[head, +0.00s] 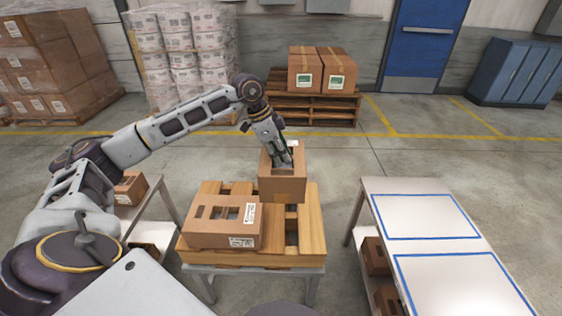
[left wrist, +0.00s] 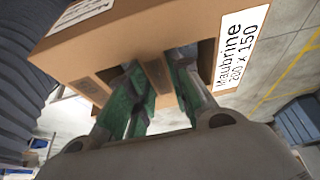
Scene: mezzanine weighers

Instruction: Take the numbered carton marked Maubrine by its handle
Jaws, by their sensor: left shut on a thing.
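The carton marked Maubrine (head: 282,187) is a brown box at the back right of the wooden pallet (head: 312,235). In the left wrist view the carton (left wrist: 125,45) bears a white label (left wrist: 232,50) reading "Maubrine 200 x 150". My left gripper (head: 284,158) comes down on it from above. In the left wrist view its green-padded fingers (left wrist: 160,80) reach into the handle openings and are shut on the strip between them. I cannot tell for certain whether the carton's underside is clear of the pallet. My right gripper is not in view.
Another brown carton (head: 222,222) with slots and white labels lies on the pallet's front left, close to the held one. A white table (head: 425,228) with blue taped outlines stands at right, its top empty. Cartons sit on shelves below. Open floor lies behind the pallet.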

